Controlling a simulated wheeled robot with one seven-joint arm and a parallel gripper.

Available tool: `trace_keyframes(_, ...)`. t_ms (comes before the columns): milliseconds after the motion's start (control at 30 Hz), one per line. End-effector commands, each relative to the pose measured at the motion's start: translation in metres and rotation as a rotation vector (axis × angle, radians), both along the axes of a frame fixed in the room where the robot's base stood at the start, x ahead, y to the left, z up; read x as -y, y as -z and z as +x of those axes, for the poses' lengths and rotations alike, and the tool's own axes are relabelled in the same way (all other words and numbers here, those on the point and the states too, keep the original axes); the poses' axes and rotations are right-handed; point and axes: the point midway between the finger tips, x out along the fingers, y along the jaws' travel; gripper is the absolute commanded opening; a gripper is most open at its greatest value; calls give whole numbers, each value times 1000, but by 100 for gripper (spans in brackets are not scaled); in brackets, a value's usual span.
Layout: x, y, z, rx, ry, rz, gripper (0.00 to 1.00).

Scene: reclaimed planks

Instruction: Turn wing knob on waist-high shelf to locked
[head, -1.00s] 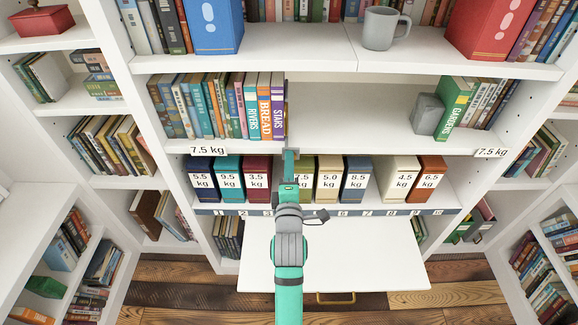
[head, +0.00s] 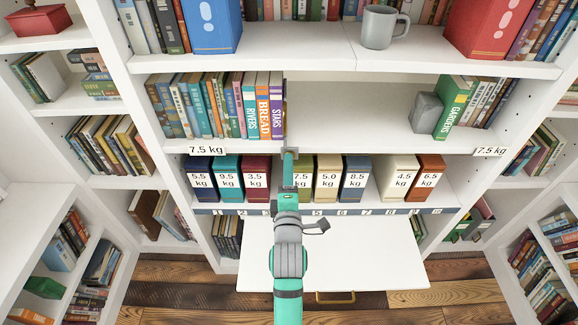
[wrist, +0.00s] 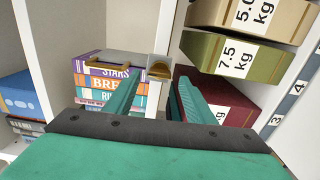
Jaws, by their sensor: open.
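A small brass piece on a pale mount, which looks like the wing knob (wrist: 159,69), sits at the front edge of the waist-high shelf (head: 350,147). In the wrist view it lies between and just beyond my gripper's two teal fingertips (wrist: 158,84). I cannot tell whether the fingers touch it. Its wing angle and any locked mark are not readable. In the head view my gripper (head: 289,156) is at that shelf's edge, below the end of the book row, and covers most of the knob. The jaws are open with nothing held.
Books, ending with STARS (head: 277,105), stand left of the knob on the shelf; a brass piece (wrist: 107,62) lies against them. Weight-labelled boxes (head: 328,178) stand on the shelf below. The shelf right of the books is mostly clear. A white drop panel (head: 350,260) juts out below.

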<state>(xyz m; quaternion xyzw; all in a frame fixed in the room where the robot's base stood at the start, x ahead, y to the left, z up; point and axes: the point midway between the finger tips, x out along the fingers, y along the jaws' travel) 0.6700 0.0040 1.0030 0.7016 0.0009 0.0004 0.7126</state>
Motion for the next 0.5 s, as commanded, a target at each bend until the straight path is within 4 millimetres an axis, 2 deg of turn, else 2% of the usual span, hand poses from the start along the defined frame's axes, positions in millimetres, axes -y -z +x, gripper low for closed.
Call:
trace_keyframes(100,0,1,-24,-2,-1,0,50)
trace_keyframes(300,5,1,-57,-2,8,0,50)
trace_keyframes(500,4,1,-76,-2,6,0,50)
